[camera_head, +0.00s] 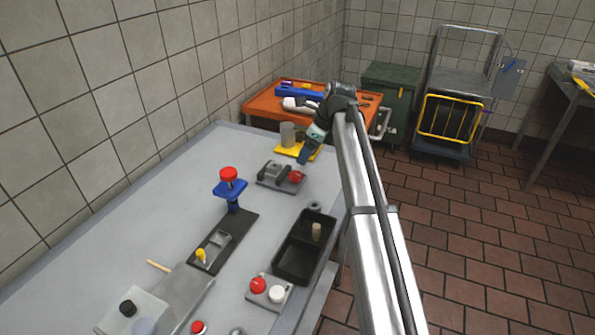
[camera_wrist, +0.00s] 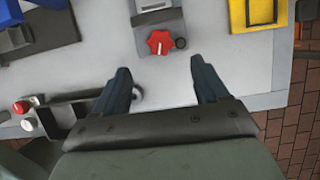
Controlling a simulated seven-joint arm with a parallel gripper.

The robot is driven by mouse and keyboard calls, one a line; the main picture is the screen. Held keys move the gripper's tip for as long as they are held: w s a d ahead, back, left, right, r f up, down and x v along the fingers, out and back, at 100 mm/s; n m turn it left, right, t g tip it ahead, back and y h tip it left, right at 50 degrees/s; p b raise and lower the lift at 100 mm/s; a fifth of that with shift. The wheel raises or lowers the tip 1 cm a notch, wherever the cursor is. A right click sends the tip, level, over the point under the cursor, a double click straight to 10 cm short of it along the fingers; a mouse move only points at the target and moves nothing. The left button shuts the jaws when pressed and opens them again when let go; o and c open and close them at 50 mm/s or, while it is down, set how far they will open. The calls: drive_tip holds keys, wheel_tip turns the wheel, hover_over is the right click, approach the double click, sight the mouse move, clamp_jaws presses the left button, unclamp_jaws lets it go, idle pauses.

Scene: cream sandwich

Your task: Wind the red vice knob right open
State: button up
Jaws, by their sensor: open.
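The red vice knob (camera_head: 297,176) is at the right end of the small grey vice (camera_head: 274,171) on the grey table. In the wrist view the star-shaped red knob (camera_wrist: 160,42) is at top centre, with a white mark on its face, and the vice body (camera_wrist: 161,17) is partly cut off by the top edge. My gripper (camera_head: 304,157) is above the table near the knob in the head view. In the wrist view my gripper (camera_wrist: 162,75) is open and empty, its two dark fingers apart, with the knob beyond the fingertips and untouched.
A yellow-based block with a grey cylinder (camera_head: 288,135) stands just behind the vice. A black tray (camera_head: 305,248) and a blue stand with a red top (camera_head: 229,188) are nearer. Red and white buttons (camera_head: 268,289) sit at the front. Bare table (camera_wrist: 245,65) lies right of the knob.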

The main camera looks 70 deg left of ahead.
sight(296, 174)
drive_tip(key=x, duration=0.9)
drive_tip(key=shift+s+a+f, duration=0.1)
drive_tip(key=shift+s+f, duration=0.05)
drive_tip(key=shift+f, duration=0.2)
drive_tip(key=shift+c, duration=0.3)
drive_tip(key=c, duration=1)
drive_tip(key=shift+a+n+g+h, duration=0.15)
drive_tip(key=shift+n+g+h, duration=0.2)
drive_tip(key=shift+n, duration=0.85)
drive_tip(key=shift+n+h, duration=0.35)
drive_tip(key=shift+n, duration=0.75)
drive_tip(key=o, duration=1.1)
drive_tip(key=shift+c, duration=0.2)
drive_tip(key=v, duration=1.4)
drive_tip(key=shift+w, duration=0.35)
